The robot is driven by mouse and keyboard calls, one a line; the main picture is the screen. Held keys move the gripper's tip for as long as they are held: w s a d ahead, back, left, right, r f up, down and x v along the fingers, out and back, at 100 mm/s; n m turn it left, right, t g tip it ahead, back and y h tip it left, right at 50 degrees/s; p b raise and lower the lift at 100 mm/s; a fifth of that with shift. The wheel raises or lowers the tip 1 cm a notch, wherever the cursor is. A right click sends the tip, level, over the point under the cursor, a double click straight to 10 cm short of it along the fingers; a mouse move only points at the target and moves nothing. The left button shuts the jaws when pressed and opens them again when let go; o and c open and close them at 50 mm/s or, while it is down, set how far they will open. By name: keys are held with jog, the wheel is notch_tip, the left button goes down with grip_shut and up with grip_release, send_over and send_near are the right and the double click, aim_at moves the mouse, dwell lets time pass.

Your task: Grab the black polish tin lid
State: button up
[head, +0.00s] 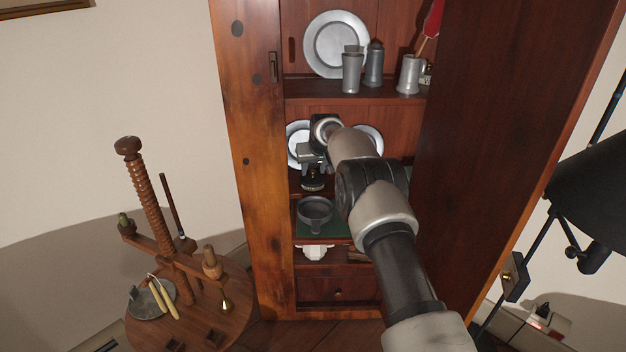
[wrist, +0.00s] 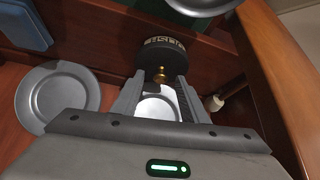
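The black polish tin (head: 313,184) stands on the middle shelf of the cabinet, below my gripper (head: 312,166). In the wrist view the tin (wrist: 162,50) is a round black body with a lettered band, and a small brass knob (wrist: 162,76) shows on its lid side. My gripper (wrist: 160,82) is open, with one finger on each side of the knob. A gap shows between the fingers, and I cannot tell whether either touches the lid. My arm and gripper hide part of the shelf in the head view.
A grey plate (wrist: 58,97) leans behind, to the left in the wrist view. A grey bowl (head: 315,211) sits on the green-lined shelf below. The cabinet's left post (head: 243,150) and the open door (head: 490,130) bound the opening. Tankards (head: 352,73) stand on the shelf above.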

jog(key=shift+f, duration=0.1)
grip_shut()
dwell(0.3)
